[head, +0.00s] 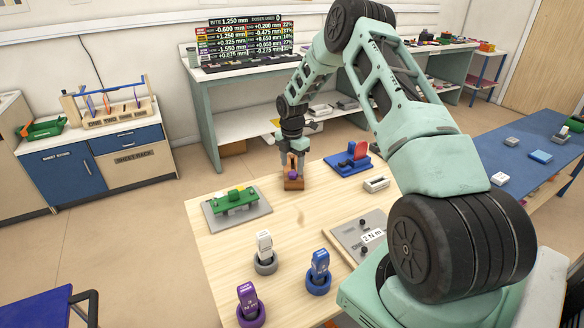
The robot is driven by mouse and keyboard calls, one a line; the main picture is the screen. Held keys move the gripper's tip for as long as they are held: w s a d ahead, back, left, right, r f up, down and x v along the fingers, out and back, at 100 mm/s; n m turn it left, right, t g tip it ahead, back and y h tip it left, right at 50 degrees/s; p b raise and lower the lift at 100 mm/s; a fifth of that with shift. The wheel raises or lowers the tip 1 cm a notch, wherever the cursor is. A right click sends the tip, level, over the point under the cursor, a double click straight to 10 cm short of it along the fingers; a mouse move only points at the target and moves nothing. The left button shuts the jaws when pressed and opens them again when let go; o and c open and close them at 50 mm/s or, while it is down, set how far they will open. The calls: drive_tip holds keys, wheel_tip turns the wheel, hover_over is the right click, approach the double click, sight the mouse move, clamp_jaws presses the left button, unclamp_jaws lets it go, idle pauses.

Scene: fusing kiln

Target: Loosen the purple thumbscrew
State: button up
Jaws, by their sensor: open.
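The purple thumbscrew (292,175) shows as a small purple knob low on a brown wooden block (294,184) near the far edge of the light wooden table. My gripper (292,166) points down over the block, with its fingers at the block's upper part, just above the purple knob. The fingers are open. At this size I cannot tell whether a finger touches the block or the knob.
A green fixture on a grey plate (237,208) stands left of the block; a blue-and-red device (350,158) and a pale tray (376,184) stand right. White (265,252), blue (319,270) and purple (249,302) tools stand in front. The table centre is clear.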

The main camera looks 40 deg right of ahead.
sight(293, 174)
drive_tip(key=shift+f, duration=1.55)
drive_tip(key=c, duration=1.1)
drive_tip(key=shift+o, duration=0.2)
drive_tip(key=n+p, duration=0.1)
drive_tip(key=n, duration=0.4)
drive_tip(key=shift+s, duration=0.1)
drive_tip(key=shift+d+n+p, duration=0.1)
drive_tip(key=shift+n+p, duration=0.4)
drive_tip(key=shift+n, duration=0.6)
drive_tip(key=n, duration=0.3)
drive_tip(key=shift+s+n+p, duration=0.1)
drive_tip(key=shift+n+p, duration=0.2)
